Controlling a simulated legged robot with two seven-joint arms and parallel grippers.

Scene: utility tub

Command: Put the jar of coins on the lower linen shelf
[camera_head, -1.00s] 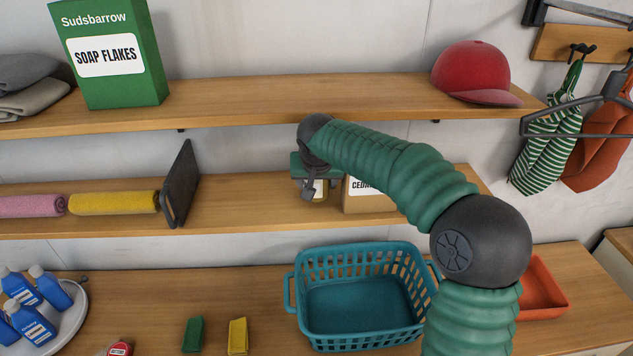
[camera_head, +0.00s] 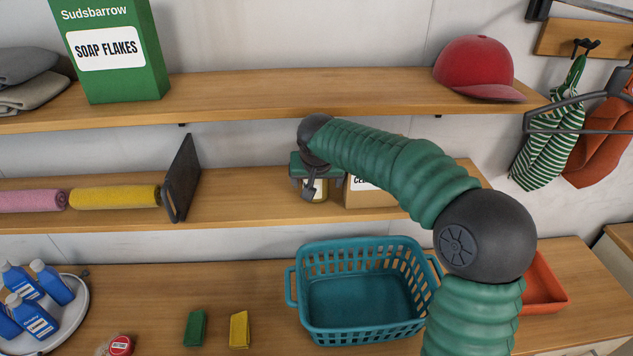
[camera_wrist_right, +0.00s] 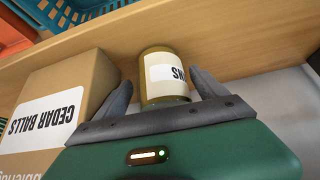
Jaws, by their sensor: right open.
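The jar of coins (camera_wrist_right: 165,78) has a pale label, partly readable, and stands on the lower linen shelf (camera_wrist_right: 225,45) in the right wrist view. In the head view, the jar (camera_head: 317,190) is mostly hidden behind my right gripper (camera_head: 318,188). My right gripper (camera_wrist_right: 166,90) is open, with one finger on each side of the jar; a gap shows on the right side, while the left finger is very near it. In the head view the lower linen shelf (camera_head: 250,208) runs below the cap shelf. My left gripper is not in view.
A cedar balls box (camera_wrist_right: 75,95) stands close beside the jar. Rolled towels (camera_head: 115,197) and a dark upright divider (camera_head: 182,180) are left on that shelf. The upper shelf (camera_head: 270,95) hangs above. A teal basket (camera_head: 360,300) stands on the counter below.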

